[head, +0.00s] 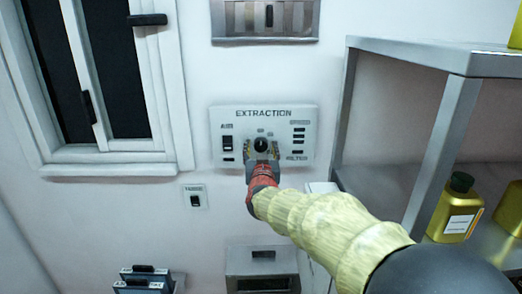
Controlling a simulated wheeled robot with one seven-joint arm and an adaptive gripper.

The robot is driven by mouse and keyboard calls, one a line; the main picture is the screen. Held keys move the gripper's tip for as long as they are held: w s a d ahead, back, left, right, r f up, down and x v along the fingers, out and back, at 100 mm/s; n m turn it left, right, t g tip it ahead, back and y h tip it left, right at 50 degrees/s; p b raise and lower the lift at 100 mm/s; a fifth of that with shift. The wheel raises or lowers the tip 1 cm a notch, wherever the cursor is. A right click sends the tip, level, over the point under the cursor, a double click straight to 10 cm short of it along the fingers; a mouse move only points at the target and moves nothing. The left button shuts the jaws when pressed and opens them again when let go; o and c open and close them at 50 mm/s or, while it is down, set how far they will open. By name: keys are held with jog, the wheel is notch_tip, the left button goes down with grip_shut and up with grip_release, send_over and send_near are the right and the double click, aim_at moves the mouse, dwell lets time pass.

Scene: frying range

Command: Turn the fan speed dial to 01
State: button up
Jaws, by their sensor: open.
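The extraction panel (228,117) is a pale plate on the wall, headed EXTRACTION. Its dark round dial (261,145) sits near the panel's middle. The marks around the dial are too small to read, and I cannot tell its setting. My gripper (261,150) is in front of the panel, with its open fingers on either side of the dial's lower part. I cannot tell whether the fingers touch the dial. A dark rocker switch (228,143) is on the panel's left, and a column of dark bars (298,138) is on its right.
A small switch plate (195,196) is on the wall below left. A window (105,75) stands at the left. A metal shelf (430,58) with yellow bottles (459,208) stands at the right, near my arm. A metal box (262,268) is below.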

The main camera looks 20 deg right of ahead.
jog(key=c, duration=0.3)
jog(key=c, duration=0.8)
jog(key=shift+c, duration=0.4)
jog(key=shift+m+b, duration=0.3)
jog(key=shift+b, duration=0.2)
jog(key=m+b, duration=0.3)
jog(key=shift+f+m+b, duration=0.15)
jog(key=shift+m+b, duration=0.15)
jog(key=shift+b, duration=0.1)
jog(key=shift+m+b, duration=1.7)
jog(key=shift+m, duration=0.5)
jog(key=shift+r, duration=0.2)
jog(key=o, duration=1.2)
